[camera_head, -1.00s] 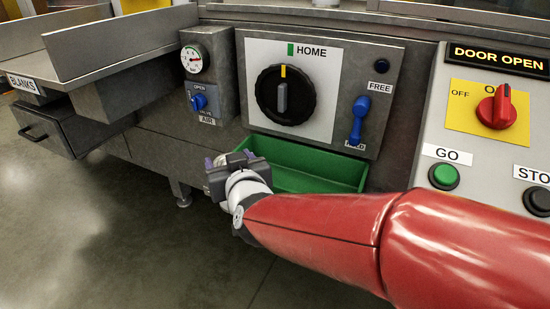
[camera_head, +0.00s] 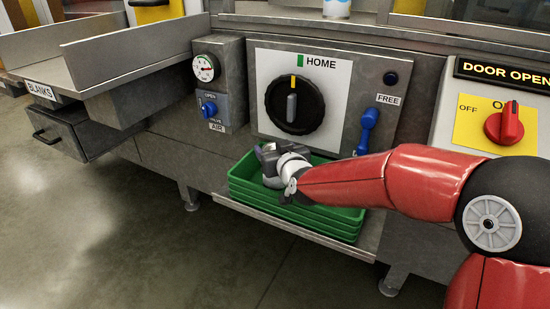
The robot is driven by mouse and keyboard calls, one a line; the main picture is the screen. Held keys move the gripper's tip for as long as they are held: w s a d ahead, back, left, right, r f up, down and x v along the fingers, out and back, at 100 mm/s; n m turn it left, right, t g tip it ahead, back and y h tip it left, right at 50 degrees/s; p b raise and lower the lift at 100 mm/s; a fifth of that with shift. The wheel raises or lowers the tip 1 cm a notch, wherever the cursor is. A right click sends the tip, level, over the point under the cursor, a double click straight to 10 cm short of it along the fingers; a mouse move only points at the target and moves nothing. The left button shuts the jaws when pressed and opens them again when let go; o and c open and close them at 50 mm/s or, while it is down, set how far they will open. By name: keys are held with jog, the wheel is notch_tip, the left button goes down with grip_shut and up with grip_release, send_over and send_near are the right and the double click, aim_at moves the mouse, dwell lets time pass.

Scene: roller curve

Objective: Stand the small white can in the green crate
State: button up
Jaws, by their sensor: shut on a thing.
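My gripper (camera_head: 266,154) is over the left end of the green crate (camera_head: 335,218), low near its back wall. It is shut on a small pale thing, taken to be the small white can (camera_head: 269,147). Only a sliver of it shows, as my gripper and wrist hide the rest. I cannot tell whether its base touches the crate floor or whether it is upright. The green crate looks like the top of a stack on a low metal shelf, and my red arm covers its right part.
A white and blue can (camera_head: 336,9) stands on the ledge above the panel. Close behind the crate are the black HOME dial (camera_head: 294,104), the blue lever (camera_head: 367,130) and the blue air valve (camera_head: 208,108). The shelf edge (camera_head: 310,235) runs in front, with open floor beyond.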

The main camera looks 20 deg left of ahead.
aim_at(275, 183)
notch_tip(275, 183, down, 3)
jog(key=shift+r, duration=0.1)
jog(key=shift+w+f, duration=0.2)
jog(key=shift+w, duration=0.05)
jog(key=shift+f+b, duration=0.65)
jog(key=shift+b, duration=0.15)
jog(key=o, duration=1.1)
jog(key=shift+c, duration=0.2)
jog(key=shift+r, duration=0.1)
